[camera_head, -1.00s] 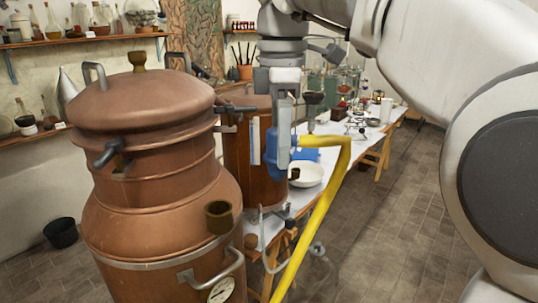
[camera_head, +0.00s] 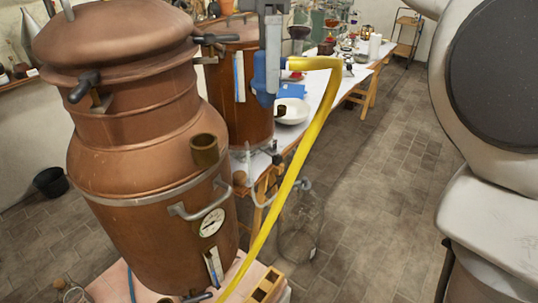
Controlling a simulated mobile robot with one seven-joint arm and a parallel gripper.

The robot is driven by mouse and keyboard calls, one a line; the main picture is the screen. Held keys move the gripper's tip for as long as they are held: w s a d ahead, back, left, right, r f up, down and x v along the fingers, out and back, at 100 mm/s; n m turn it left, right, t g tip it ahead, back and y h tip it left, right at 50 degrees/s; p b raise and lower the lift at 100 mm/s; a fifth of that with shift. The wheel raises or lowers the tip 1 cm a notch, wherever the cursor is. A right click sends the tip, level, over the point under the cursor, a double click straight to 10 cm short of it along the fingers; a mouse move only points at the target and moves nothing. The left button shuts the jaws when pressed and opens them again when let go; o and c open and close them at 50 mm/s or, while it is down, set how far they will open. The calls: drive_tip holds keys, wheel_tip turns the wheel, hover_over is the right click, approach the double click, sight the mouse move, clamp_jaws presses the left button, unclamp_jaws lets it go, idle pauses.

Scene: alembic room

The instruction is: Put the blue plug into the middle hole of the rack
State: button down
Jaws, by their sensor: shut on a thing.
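The blue plug (camera_head: 264,80) hangs upright in the upper middle of the head view, with a thick yellow hose (camera_head: 316,128) bending away from its right side. My gripper (camera_head: 272,48) points down from the top edge and is shut on the plug, holding it in the air. A light wooden rack (camera_head: 268,280) with dark square holes shows at the bottom edge, low beside the large copper vessel. The yellow hose runs down across the view and hides part of the rack. Only part of the rack is in view, so I cannot tell which hole is the middle one.
The large copper vessel (camera_head: 145,225) with pipes and handles fills the left. A second copper vessel (camera_head: 238,110) stands behind the plug. A white table (camera_head: 300,132) with a bowl (camera_head: 291,112) runs back. A glass bottle (camera_head: 300,225) stands on the floor. Open floor lies right.

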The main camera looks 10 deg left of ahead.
drive_tip(key=b, duration=1.1)
hover_over(265, 289)
drive_tip(key=s, duration=0.1)
wheel_tip(265, 289, down, 20)
wheel_tip(265, 289, down, 58)
drive_tip(key=s+a+n+b, duration=0.1)
drive_tip(key=n+b, duration=0.1)
drive_tip(key=b, duration=2.7)
drive_tip(key=shift+a+b, duration=0.3)
drive_tip(key=shift+s+r, duration=0.1)
drive_tip(key=shift+f+b, duration=0.5)
drive_tip(key=shift+f, duration=1.15)
